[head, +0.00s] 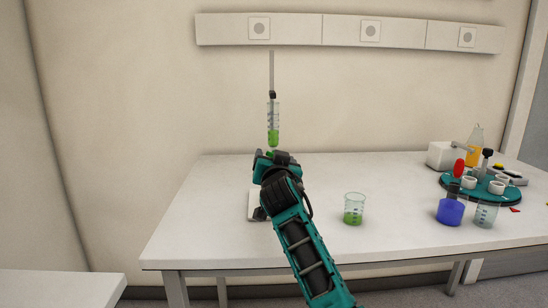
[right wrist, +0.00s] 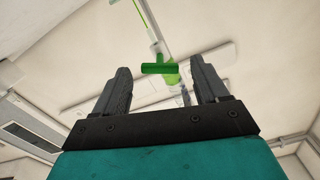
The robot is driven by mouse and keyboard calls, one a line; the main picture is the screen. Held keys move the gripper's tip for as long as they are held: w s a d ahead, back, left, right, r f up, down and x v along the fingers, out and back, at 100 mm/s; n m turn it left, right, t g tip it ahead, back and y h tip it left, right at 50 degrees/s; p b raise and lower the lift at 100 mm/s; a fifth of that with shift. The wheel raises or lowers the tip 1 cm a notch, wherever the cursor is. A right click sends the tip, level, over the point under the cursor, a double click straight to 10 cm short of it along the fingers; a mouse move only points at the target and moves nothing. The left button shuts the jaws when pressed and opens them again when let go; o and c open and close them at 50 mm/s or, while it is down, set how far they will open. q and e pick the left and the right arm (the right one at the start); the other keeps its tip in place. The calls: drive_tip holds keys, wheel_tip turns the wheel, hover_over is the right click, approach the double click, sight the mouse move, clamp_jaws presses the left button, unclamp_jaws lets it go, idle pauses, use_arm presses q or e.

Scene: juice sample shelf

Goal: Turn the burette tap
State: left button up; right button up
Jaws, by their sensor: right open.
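The burette (head: 273,125) stands upright on a grey stand rod (head: 271,70), with green liquid in its lower part. My right arm reaches up in front of it, and the right gripper (head: 275,157) is just below the visible liquid, hiding the burette's lower end. In the right wrist view the green tap handle (right wrist: 160,68) lies crosswise in the gap between the two open fingers of the right gripper (right wrist: 160,72). No finger visibly touches it. My left gripper is out of view.
A beaker of green liquid (head: 354,209) stands to the right of my arm on the white table (head: 230,245). The white stand base (head: 256,206) is partly hidden. A teal carousel (head: 455,183), a blue flask (head: 450,210) and another beaker (head: 486,214) are at the far right.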

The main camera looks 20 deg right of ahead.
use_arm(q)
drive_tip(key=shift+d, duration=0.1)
use_arm(e)
drive_tip(key=shift+x, duration=1.8)
drive_tip(key=shift+c, duration=0.4)
